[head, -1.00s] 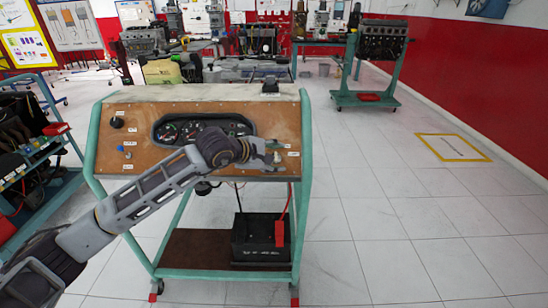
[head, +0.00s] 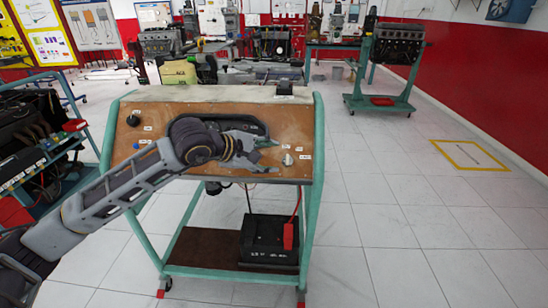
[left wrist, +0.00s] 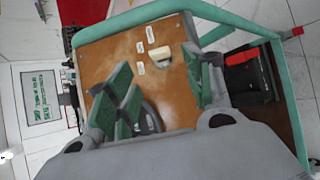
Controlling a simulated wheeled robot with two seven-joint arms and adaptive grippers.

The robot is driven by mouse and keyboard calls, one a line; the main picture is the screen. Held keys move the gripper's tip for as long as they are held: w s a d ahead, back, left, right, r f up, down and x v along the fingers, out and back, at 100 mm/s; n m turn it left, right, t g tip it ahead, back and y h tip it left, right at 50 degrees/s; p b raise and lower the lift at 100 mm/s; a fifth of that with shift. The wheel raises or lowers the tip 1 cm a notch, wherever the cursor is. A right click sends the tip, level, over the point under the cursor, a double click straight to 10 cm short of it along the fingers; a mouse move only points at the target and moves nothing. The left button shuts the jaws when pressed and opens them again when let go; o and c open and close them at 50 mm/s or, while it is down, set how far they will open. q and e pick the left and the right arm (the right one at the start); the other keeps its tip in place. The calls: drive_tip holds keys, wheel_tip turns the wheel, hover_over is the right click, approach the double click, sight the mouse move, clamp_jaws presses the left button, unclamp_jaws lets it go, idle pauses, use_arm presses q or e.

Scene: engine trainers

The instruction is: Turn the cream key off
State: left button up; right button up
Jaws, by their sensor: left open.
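The cream key (head: 287,159) sits on the right part of the brown panel (head: 150,140) of the engine trainer, in plain sight in the head view. In the left wrist view the cream key (left wrist: 160,54) stands out from the panel beside small white labels, beyond and between my fingers. My left gripper (head: 266,149) is open and empty, in front of the panel just left of the key and apart from it. Its green-padded fingers (left wrist: 160,75) are spread in the left wrist view. My left forearm and gripper hide much of the gauge cluster. My right gripper is out of view.
A black battery (head: 268,240) with a red clamp stands on the trainer's lower shelf. An engine on a green stand (head: 385,70) is at the back right.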

use_arm(q)
drive_tip(key=shift+v, duration=1.45)
